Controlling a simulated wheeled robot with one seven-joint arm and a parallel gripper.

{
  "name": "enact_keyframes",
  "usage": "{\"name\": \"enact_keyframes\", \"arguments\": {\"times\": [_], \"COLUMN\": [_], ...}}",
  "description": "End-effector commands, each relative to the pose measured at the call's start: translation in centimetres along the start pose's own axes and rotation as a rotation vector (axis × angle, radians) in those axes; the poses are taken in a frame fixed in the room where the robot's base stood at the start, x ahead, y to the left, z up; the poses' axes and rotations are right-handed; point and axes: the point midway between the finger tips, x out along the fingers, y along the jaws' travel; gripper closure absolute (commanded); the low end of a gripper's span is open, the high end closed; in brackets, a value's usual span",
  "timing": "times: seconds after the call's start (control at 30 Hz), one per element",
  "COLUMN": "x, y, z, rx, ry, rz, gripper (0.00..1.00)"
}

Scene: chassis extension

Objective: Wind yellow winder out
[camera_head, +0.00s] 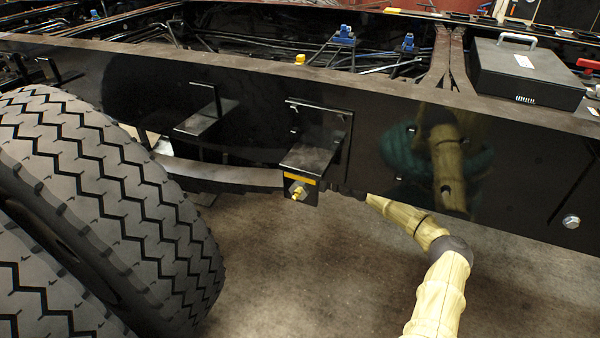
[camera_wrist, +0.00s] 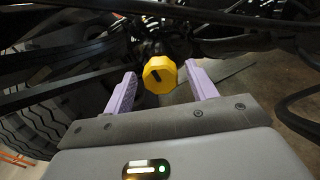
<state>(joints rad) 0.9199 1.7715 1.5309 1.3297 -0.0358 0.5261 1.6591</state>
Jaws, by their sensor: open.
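The yellow winder (camera_wrist: 160,75) is a faceted, knob-like yellow piece with a dark slot in its face, in the upper middle of the wrist view. My gripper (camera_wrist: 161,69) is open, with one purple finger on each side of the winder. Gaps show between the winder and both fingers, so neither appears to touch it. In the head view my gripper is hidden behind the black chassis rail (camera_head: 230,95), under which my arm reaches. I cannot make out this winder in the head view.
A large tyre (camera_head: 110,200) stands at the left of the head view. A black bracket (camera_head: 310,155) with a yellow-marked bolt sticks out from the rail. A black box (camera_head: 525,75) lies on top at the right. Dark rods and hoses surround the gripper. Floor below is clear.

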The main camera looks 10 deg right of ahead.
Motion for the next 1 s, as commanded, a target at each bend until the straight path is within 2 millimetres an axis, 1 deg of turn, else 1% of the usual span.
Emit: {"name": "enact_keyframes", "arguments": {"times": [0.1,0.17,0.2,0.33,0.73,1.0], "x": [-0.03,-0.03,-0.04,-0.04,-0.04,-0.03], "y": [0.00,0.00,0.00,0.02,0.04,0.04], "z": [0.00,0.00,0.00,-0.01,-0.05,-0.06], "rx": [0.000,0.000,0.000,0.000,-0.041,-0.182], "ry": [0.000,0.000,0.000,0.000,0.001,0.002], "rz": [0.000,0.000,0.000,0.001,0.002,0.002], "gripper": [0.43,0.55,0.63,0.88,0.88,0.88]}}
